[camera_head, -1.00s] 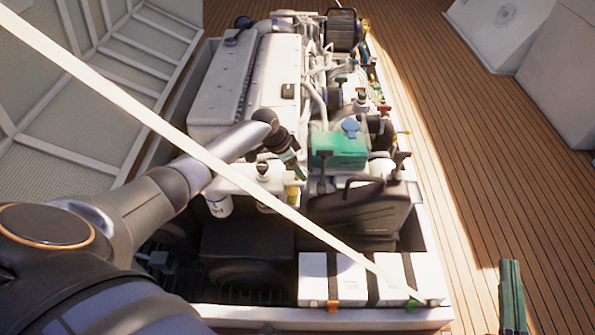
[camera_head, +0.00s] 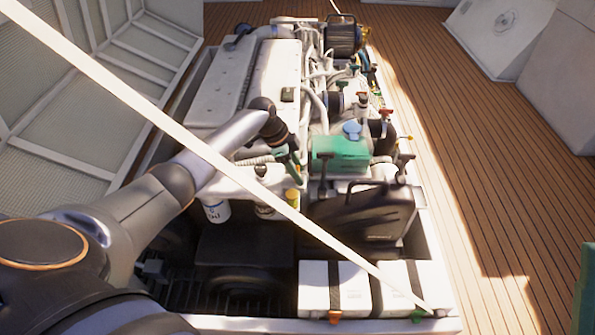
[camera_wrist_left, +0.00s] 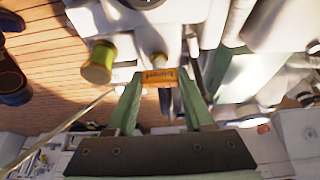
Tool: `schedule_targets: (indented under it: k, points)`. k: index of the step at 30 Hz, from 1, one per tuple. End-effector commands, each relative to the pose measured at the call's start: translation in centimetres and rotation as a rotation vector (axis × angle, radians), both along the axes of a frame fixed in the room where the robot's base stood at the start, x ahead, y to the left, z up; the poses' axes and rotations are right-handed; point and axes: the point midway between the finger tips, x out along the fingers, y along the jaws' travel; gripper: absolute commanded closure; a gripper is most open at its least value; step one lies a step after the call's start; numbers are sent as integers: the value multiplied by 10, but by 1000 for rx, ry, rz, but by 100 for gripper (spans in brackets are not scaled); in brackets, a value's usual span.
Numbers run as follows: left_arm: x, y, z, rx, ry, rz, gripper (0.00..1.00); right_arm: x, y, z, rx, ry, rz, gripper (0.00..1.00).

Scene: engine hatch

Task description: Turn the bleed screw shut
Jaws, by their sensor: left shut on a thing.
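My left gripper (camera_head: 296,168) reaches over the near end of the engine, left of the green box, in the head view. In the left wrist view, its green fingers (camera_wrist_left: 160,95) are shut on a small orange piece with dark lettering (camera_wrist_left: 160,77), on the end of a pale stem. This piece appears to be the bleed screw; its thread is hidden. In the head view the fingertips and screw are too small to make out. A green part of my right gripper (camera_head: 584,290) shows at the right edge; its fingertips cannot be made out.
A yellow cap (camera_head: 292,197) sits close to the left gripper; a yellow-green cap (camera_wrist_left: 100,62) shows in the wrist view. A green box (camera_head: 340,154) and a black canister (camera_head: 362,215) stand to the right. A pale diagonal strip (camera_head: 150,115) crosses the head view. Wooden deck (camera_head: 490,150) is clear.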

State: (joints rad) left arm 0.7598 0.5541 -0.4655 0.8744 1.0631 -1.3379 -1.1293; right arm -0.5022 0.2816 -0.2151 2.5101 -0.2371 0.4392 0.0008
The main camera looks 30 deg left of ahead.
Motion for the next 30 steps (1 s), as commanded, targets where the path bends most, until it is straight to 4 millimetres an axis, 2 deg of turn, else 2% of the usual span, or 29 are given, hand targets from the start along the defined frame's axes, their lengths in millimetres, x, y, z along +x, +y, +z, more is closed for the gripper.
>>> schedule_targets:
  k: [10, 11, 18, 26, 30]
  points:
    - [0, -1, 0, 0, 0, -8, 100, 0, 0, 0, 0, 1, 0, 100]
    - [0, -1, 0, 0, 0, -8, 44, 0, 0, 0, 0, 1, 0, 100]
    - [0, -1, 0, 0, 0, -5, 18, 0, 0, 0, 0, 1, 1, 100]
    - [0, 0, 1, 0, 0, -3, 18, 0, 0, 0, -1, 1, 0, 100]
    - [-3, 5, 14, 1, 0, -2, 18, 0, 1, 7, -5, -2, -2, 100]
